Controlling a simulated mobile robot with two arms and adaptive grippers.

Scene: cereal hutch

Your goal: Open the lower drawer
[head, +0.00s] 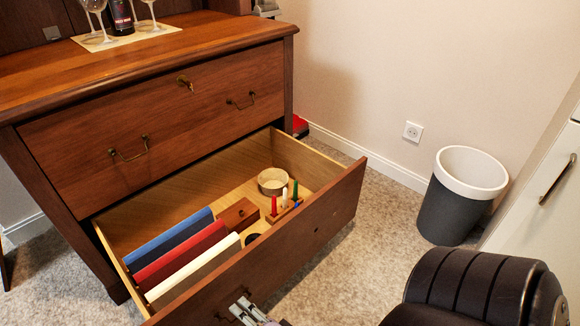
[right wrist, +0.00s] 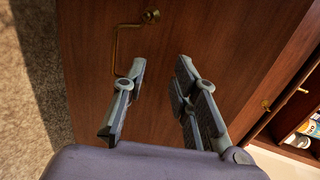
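The lower drawer (head: 318,222) of the brown wooden cabinet is pulled well out in the head view, its inside showing. My right gripper (head: 243,307) is at the drawer's front, by a brass handle (head: 222,317), low in the picture. In the right wrist view, the gripper's two fingers (right wrist: 160,75) are spread apart before the wooden front. The brass handle (right wrist: 118,40) shows beyond the left finger, which hides part of it; I cannot tell whether they touch. Nothing is held between the fingers. My left gripper is not in view.
The drawer holds blue, red and white folders (head: 172,240), a round container (head: 272,181) and a small wooden box (head: 238,214). The upper drawer (head: 160,125) is shut. Glasses and a bottle (head: 121,16) stand on top. A grey bin (head: 458,198) stands by the wall, with carpet between.

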